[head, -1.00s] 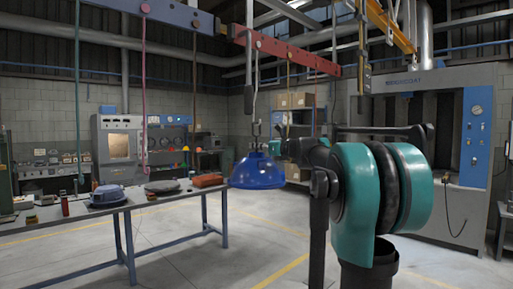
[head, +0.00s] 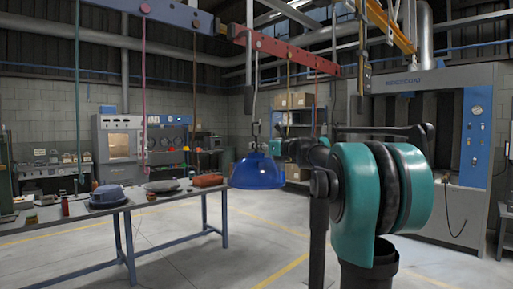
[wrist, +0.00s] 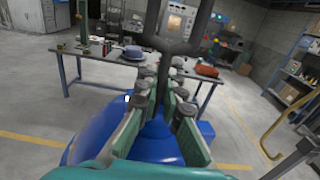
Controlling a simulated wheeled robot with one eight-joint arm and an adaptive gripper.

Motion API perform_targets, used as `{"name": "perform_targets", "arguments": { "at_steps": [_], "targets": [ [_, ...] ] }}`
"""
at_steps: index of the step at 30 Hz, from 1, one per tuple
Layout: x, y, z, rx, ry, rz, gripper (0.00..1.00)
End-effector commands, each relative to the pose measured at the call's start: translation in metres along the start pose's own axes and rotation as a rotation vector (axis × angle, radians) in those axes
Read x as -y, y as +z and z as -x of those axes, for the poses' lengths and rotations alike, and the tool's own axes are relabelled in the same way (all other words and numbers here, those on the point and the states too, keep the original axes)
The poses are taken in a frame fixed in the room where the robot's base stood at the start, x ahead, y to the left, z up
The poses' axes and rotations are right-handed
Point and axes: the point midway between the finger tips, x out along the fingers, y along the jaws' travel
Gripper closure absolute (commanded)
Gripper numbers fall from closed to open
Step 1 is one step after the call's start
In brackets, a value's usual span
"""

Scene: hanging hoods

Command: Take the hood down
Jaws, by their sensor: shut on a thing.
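The hood is a blue dome (head: 257,172) below the red rail, beside the end of the bench in the head view. A thin line and a dark hook (head: 255,129) run up from its top. In the wrist view the hood (wrist: 150,146) fills the lower middle under my fingers. A dark forked hook (wrist: 178,45) rises above the fingertips. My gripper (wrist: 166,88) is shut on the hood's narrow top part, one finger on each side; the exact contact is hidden. In the head view my gripper (head: 275,148) meets the hood's upper right and is partly hidden.
The red rail (head: 285,50) passes overhead with several hanging lines. A booth (head: 425,150) stands at right. Floor around the hood is clear.

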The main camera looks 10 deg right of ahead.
Motion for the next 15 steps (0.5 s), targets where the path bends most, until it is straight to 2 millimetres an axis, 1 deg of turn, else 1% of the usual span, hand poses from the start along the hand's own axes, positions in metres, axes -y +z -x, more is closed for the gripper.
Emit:
{"name": "perform_targets", "arguments": {
  "at_steps": [15],
  "targets": [
    [0.000, 0.016, 0.000, 0.000, 0.000, 0.000, 1.00]
  ]
}}
